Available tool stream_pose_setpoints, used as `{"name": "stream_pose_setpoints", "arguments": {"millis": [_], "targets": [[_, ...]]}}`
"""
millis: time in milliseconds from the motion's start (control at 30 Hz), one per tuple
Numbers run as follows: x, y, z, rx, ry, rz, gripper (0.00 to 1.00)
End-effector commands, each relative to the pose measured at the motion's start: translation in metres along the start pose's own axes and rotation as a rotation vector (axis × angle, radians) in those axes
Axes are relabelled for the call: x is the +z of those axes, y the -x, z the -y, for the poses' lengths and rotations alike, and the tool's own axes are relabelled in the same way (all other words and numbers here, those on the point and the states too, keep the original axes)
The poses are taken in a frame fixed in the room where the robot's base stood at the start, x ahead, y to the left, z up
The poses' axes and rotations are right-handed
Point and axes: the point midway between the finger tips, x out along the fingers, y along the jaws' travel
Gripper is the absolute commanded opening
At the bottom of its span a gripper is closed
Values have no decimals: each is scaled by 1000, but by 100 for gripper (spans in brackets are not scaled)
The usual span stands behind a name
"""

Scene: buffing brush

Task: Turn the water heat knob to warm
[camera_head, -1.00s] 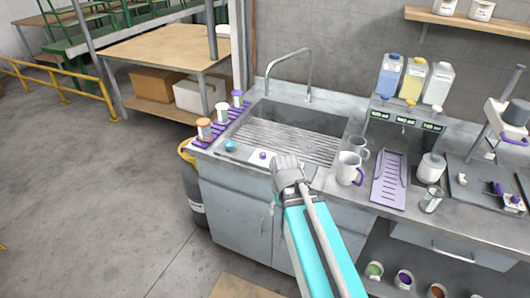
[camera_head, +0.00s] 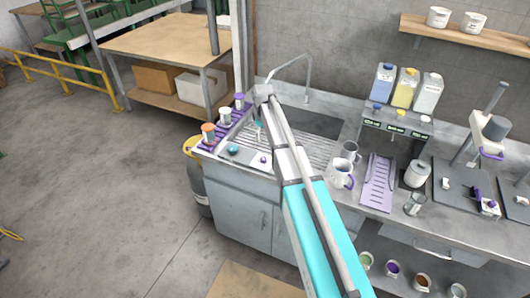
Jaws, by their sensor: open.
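A purple knob (camera_head: 263,160) sits on a small light plate at the sink's front edge. A teal round knob-like piece (camera_head: 233,149) is to its left on the same ledge. I cannot tell which one sets the water heat, or read any setting. My arm reaches up over the sink (camera_head: 310,121). My gripper (camera_head: 259,129) hangs below the arm's far end, over the left part of the sink, above and apart from both knobs. It is small and partly hidden by my arm, but open, with nothing visible in it.
A curved faucet (camera_head: 308,72) rises behind the sink. A purple rack with several capped containers (camera_head: 209,133) stands at the left. Mugs (camera_head: 343,173) and a purple drying tray (camera_head: 379,184) stand at the right. A dispenser with bottles (camera_head: 404,87) is at the back right.

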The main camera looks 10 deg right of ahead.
Motion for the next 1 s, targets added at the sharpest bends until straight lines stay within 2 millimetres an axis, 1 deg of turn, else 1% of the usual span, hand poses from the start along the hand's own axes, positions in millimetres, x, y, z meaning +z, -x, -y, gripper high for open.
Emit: {"name": "stream_pose_setpoints", "arguments": {"millis": [33,100,567,767,1000], "targets": [[-4,4,-4,0,9,0,73],[-6,4,-5,0,17,0,73],[-4,1,-5,0,17,0,73],[-4,-6,-5,0,16,0,73],[-4,-22,-6,0,15,0,73]]}}
